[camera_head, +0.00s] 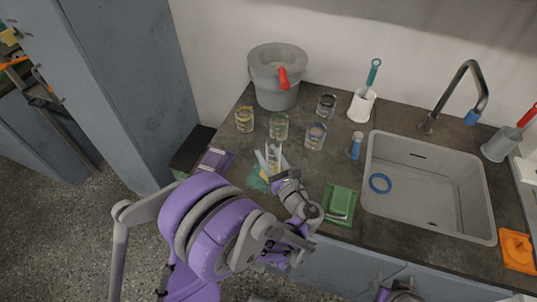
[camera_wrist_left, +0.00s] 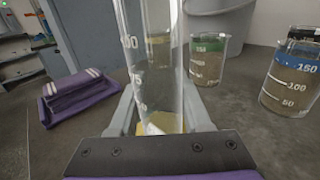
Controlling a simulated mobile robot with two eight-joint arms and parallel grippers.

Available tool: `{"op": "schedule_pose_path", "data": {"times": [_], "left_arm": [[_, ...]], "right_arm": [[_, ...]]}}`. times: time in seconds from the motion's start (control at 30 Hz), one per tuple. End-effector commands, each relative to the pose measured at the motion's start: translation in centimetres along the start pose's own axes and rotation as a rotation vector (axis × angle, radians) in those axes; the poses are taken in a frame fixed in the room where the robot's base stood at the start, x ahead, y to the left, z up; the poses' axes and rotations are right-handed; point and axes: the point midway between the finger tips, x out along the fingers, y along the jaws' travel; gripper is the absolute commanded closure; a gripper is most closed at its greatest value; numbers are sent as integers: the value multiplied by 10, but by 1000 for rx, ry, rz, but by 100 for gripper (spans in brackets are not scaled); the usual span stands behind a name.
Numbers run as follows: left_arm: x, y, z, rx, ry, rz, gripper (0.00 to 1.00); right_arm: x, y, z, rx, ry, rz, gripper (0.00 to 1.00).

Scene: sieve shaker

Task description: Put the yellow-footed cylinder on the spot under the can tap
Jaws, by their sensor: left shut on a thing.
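The yellow-footed cylinder (camera_head: 274,152) is clear and graduated, with a yellow foot. My left gripper (camera_head: 270,171) is shut on it low down, near the front left of the counter. In the left wrist view the cylinder (camera_wrist_left: 150,60) stands upright between the fingers, with its yellow foot just below them; I cannot tell whether the foot touches the counter. The grey can (camera_head: 272,92) stands at the back left, with its red tap (camera_head: 283,78) facing front. The spot under the tap is not clearly marked. A purple and grey part, perhaps my right gripper (camera_head: 400,293), is cut off at the bottom edge.
Several beakers stand between can and gripper: yellow-banded (camera_head: 244,119), green-banded (camera_head: 279,127), blue-banded (camera_head: 315,136) and black-banded (camera_head: 326,106). The sink (camera_head: 430,190) is further right.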

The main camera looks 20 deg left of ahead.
Motion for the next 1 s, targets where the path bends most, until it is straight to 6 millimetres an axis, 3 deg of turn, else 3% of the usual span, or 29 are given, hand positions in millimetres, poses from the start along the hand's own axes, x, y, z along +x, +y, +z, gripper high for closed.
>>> {"op": "schedule_pose_path", "data": {"times": [0.07,0.1,0.23,0.63,1.0], "left_arm": [[0,0,-4,0,0,0,100],[0,0,-3,0,0,0,47],[0,0,-2,0,0,0,23],[-1,0,3,0,0,-1,22],[-76,-1,0,-1,1,-6,22]], "right_arm": [[4,0,2,0,-1,0,50],[3,0,2,0,-1,0,50],[2,0,1,0,-1,0,50],[-2,0,-1,0,1,0,50],[4,0,2,0,-1,0,50]]}}
